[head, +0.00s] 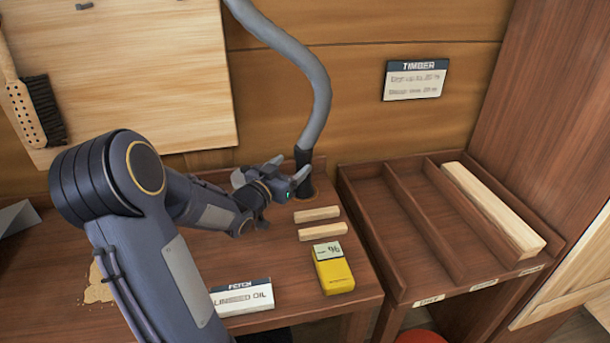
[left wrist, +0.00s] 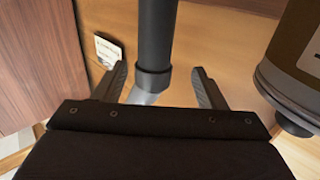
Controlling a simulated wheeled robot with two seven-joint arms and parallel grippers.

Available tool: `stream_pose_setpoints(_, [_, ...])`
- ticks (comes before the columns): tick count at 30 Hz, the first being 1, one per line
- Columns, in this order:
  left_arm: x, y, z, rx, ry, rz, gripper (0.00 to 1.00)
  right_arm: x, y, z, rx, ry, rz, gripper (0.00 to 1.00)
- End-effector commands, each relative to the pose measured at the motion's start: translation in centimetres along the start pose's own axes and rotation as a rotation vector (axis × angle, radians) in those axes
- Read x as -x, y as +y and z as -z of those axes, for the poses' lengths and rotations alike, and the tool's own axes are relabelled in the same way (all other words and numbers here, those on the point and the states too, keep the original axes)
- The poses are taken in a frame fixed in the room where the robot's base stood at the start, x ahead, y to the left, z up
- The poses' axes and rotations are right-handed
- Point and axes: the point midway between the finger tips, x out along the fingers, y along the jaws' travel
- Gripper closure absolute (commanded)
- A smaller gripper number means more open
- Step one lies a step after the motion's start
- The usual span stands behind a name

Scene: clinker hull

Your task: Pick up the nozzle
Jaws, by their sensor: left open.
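The nozzle (head: 304,178) is a black tube at the lower end of a grey hose. It stands upright at the back of the bench, its foot in a dark round holder. My left gripper (head: 290,167) is open beside the nozzle's upper part, its fingers pointing towards it. In the left wrist view the nozzle (left wrist: 155,40) runs between the two spread fingers of my left gripper (left wrist: 160,85), with visible gaps on both sides. Its collar and a bit of grey hose show between the fingers. My right gripper is not in view.
Two wooden blocks (head: 322,231) and a yellow moisture meter (head: 333,272) lie on the bench (head: 290,262) right of my arm. A linseed oil sign (head: 242,298) stands at the front. A divided timber rack (head: 420,225) is at the right. The grey hose (head: 318,85) arches above.

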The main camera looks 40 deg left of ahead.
Motion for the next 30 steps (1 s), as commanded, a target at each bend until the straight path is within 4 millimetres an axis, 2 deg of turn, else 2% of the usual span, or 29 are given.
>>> stream_pose_setpoints(8, [-3.0, 0.2, 0.1, 0.002, 0.011, -0.007, 0.35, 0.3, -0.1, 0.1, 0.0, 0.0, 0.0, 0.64])
stream_pose_setpoints(16, [-6.8, 0.8, -0.2, 0.002, 0.009, -0.005, 0.35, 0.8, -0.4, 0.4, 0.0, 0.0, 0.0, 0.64])
stream_pose_setpoints(20, [-7.6, 0.8, -0.2, 0.001, 0.01, -0.004, 0.35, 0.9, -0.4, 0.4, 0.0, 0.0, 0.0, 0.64])
stream_pose_setpoints(26, [-7.6, 0.8, -0.3, 0.0, 0.009, -0.003, 0.35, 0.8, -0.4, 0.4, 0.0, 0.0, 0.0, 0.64])
stream_pose_setpoints(30, [-7.6, 0.8, -0.3, 0.0, 0.009, -0.003, 0.52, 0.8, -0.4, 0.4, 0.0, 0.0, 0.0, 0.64])
